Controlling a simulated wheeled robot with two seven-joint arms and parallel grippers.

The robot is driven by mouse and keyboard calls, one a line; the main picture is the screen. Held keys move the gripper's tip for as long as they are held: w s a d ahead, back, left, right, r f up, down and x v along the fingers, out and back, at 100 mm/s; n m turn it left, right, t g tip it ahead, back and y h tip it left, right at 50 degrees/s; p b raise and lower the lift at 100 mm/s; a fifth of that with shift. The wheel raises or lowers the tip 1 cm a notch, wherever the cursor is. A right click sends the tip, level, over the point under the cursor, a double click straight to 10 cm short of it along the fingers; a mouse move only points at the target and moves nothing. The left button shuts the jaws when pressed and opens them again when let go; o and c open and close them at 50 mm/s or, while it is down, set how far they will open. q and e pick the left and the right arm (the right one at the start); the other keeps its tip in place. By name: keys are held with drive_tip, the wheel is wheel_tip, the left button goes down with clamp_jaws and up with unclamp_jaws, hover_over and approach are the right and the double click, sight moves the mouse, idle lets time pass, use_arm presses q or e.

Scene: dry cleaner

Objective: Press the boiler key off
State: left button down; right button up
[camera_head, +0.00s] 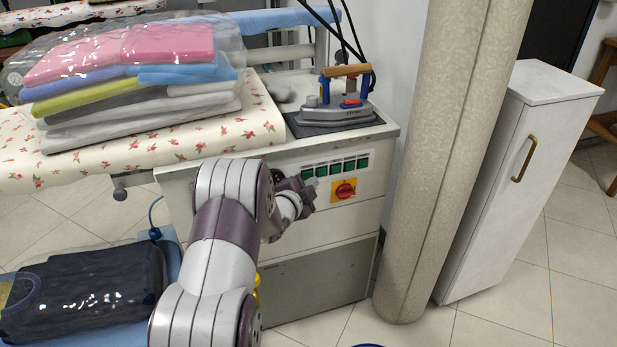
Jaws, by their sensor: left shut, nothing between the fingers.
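A red rotary switch on a yellow plate (345,190) is just below the row. My left gripper (309,187) is shut and empty, with its tip at the panel by the left end of the row. I cannot tell whether it touches a key. The gripper and my left arm hide the panel's left part. Which key is the boiler key cannot be read. My right gripper is not in view.
A steam iron (343,103) with a wooden handle stands on the cabinet top. Wrapped folded clothes (140,85) lie on the flowered ironing board (90,150) at left. A patterned column (440,160) and a white locker (525,170) stand at right. Tiled floor shows in front.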

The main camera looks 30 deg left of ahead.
use_arm(q)
drive_tip(key=s+d, duration=0.4)
drive_tip(key=shift+d, duration=0.3)
idle(0.5)
